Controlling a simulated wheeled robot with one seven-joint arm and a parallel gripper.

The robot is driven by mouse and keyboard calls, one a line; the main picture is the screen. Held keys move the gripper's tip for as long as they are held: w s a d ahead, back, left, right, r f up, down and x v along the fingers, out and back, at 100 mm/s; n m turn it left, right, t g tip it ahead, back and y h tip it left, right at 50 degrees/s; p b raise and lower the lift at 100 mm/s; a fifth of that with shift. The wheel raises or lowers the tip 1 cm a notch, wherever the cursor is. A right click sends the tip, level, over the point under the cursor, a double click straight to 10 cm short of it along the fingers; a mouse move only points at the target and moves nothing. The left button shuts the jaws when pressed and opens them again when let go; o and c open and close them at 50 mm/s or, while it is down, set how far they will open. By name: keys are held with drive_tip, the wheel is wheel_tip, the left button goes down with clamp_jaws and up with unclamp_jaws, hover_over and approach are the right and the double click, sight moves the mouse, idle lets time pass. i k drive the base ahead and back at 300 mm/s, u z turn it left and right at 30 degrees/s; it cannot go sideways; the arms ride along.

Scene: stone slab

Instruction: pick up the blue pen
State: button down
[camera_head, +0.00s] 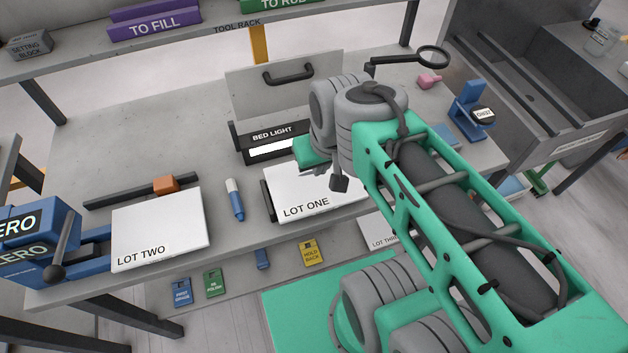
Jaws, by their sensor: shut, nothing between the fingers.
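The blue pen (237,208) lies on the grey slab between the LOT TWO board and the LOT ONE board. It has a blue body and a whitish upper end, and that end points away from me. The pen is fully visible, and nothing touches it. My green and grey arm reaches in from the lower right, and its far end is over the LOT ONE board, to the right of the pen.
The LOT TWO board (160,228) is left of the pen, and the LOT ONE board (305,205) is right. An orange block (165,184) sits behind LOT TWO. The BED LIGHT box (275,148) stands behind. A blue vise (40,240) is at the left. Bare slab lies behind the pen.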

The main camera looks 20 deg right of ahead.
sight(238, 209)
drive_tip(key=u, duration=2.85)
drive_tip(key=k, duration=0.45)
drive_tip(key=u, duration=0.45)
